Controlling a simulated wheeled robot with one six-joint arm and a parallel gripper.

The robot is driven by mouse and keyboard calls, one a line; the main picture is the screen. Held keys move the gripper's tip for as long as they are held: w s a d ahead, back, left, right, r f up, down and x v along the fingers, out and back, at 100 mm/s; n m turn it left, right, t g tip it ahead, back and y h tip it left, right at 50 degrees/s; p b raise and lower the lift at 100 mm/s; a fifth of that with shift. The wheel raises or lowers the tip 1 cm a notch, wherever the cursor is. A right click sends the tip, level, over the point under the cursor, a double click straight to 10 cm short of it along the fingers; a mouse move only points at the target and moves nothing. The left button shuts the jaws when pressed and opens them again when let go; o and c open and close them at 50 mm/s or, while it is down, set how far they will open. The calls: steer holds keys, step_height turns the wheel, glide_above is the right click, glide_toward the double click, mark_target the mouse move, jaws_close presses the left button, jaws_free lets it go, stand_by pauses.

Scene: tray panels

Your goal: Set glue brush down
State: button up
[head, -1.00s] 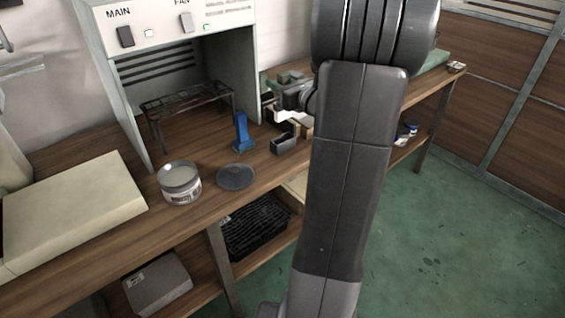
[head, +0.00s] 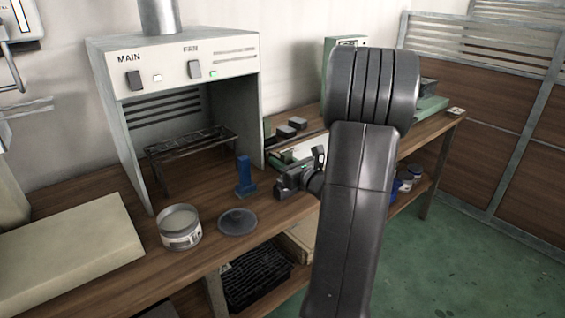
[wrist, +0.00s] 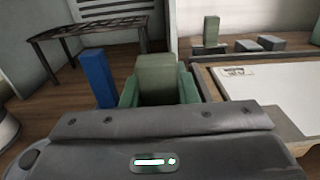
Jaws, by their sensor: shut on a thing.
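In the wrist view, my gripper (wrist: 158,90) is shut on an olive-green, block-shaped handle (wrist: 158,72), which seems to be the glue brush. Its lower end and any bristles are hidden behind the gripper body. In the head view, my gripper (head: 296,181) is low over the bench, right of the blue upright piece (head: 244,178). The brush is too small to make out clearly there. Whether it touches the bench cannot be told. An open tub (head: 180,240) with a pale label stands on the bench left of the gripper, with a dark round lid (head: 238,222) beside it.
A fume cabinet (head: 232,120) with a dark wire rack (head: 190,146) stands behind. A white panel (wrist: 265,95) with a wooden edge lies right of the gripper, with small dark blocks (wrist: 262,43) beyond. A pale slab (head: 75,250) fills the bench's left. Bare wood shows near the blue piece.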

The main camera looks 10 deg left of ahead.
steer(key=shift+f, duration=0.2)
steer(key=o, duration=1)
steer(key=shift+r, duration=0.2)
steer(key=shift+s+d, duration=0.1)
steer(key=shift+d, duration=0.1)
steer(key=v, duration=1.1)
steer(key=shift+s+d+p, duration=0.2)
steer(key=shift+s+p, duration=0.05)
steer(key=shift+p, duration=0.05)
